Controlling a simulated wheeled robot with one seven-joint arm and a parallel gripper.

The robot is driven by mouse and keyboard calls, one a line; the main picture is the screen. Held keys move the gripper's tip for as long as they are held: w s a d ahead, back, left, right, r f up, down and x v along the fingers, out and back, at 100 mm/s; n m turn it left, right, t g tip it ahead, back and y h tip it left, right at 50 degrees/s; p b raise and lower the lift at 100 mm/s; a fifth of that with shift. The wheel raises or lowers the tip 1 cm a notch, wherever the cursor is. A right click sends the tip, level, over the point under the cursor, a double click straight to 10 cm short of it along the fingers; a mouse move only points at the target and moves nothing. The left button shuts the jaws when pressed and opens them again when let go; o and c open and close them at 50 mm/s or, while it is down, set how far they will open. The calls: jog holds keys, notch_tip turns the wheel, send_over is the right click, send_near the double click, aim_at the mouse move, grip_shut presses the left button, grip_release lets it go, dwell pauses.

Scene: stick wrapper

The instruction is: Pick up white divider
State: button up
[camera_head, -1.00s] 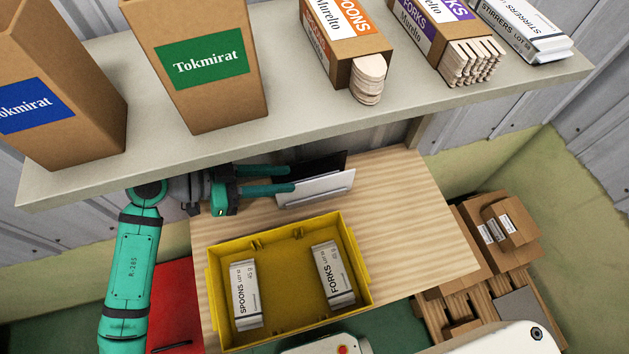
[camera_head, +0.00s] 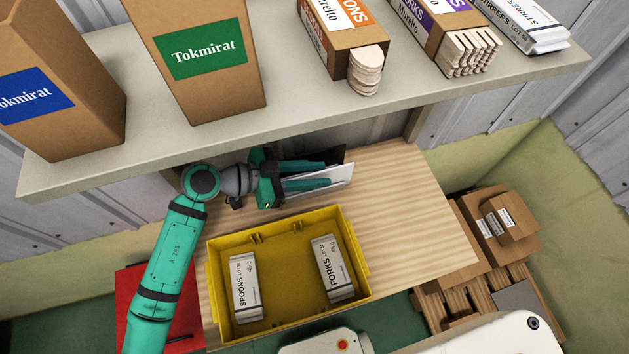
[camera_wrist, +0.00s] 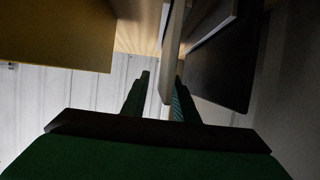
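The white divider (camera_head: 340,178) stands on edge on the wooden table, just behind the yellow crate, with a black divider (camera_head: 338,156) behind it. My gripper (camera_head: 328,176) reaches in from the left. Its fingers overlap the white divider in the head view and hide part of it. In the wrist view, my gripper (camera_wrist: 163,88) has its fingers apart. A pale upright panel (camera_wrist: 172,55), seemingly the white divider, lies between them, nearer the right finger. I cannot tell whether it touches. A dark panel (camera_wrist: 226,65) stands further right.
The yellow crate (camera_head: 213,296) holds a spoons pack (camera_head: 245,287) and a forks pack (camera_head: 333,268). The shelf (camera_head: 300,115) with boxes overhangs the back of the table. The table's right part (camera_head: 410,220) is clear.

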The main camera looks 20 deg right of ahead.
grip_shut()
jog(key=shift+r, duration=0.1)
